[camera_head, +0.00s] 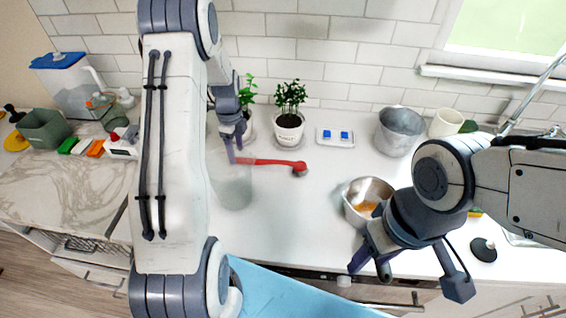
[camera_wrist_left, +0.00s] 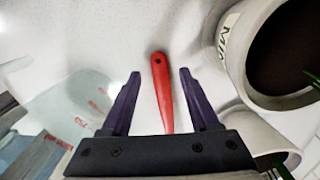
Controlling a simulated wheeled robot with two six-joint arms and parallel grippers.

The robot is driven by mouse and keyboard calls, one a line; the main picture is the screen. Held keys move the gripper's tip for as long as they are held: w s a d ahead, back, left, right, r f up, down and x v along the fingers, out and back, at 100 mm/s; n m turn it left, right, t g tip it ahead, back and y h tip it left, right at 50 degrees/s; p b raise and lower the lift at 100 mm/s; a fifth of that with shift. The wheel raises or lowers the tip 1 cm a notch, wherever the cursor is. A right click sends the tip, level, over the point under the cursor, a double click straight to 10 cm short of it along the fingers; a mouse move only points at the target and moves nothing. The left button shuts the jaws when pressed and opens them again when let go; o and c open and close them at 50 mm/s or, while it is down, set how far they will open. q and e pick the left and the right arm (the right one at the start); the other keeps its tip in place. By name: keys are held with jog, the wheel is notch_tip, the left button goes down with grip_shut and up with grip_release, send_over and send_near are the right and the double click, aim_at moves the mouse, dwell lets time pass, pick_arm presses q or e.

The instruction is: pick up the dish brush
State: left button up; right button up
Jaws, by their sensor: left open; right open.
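My left gripper (camera_head: 234,153) is open at the handle's left end. In the left wrist view the gripper (camera_wrist_left: 160,75) has a gap on both sides of the handle. The brush head is out of that view. My right gripper (camera_head: 408,277) is open and empty above the counter's front edge, at the lower right.
A clear measuring beaker (camera_head: 232,188) stands close to the left gripper, just in front. Potted plants (camera_head: 288,130) stand behind the brush. A metal bowl (camera_head: 361,192) is to the right, beside my right gripper. A grey bucket (camera_head: 399,130) stands near the tiled wall.

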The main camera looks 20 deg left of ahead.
pick_arm(q)
jog(key=shift+f, duration=1.1)
grip_shut()
jog(key=shift+r, duration=0.15)
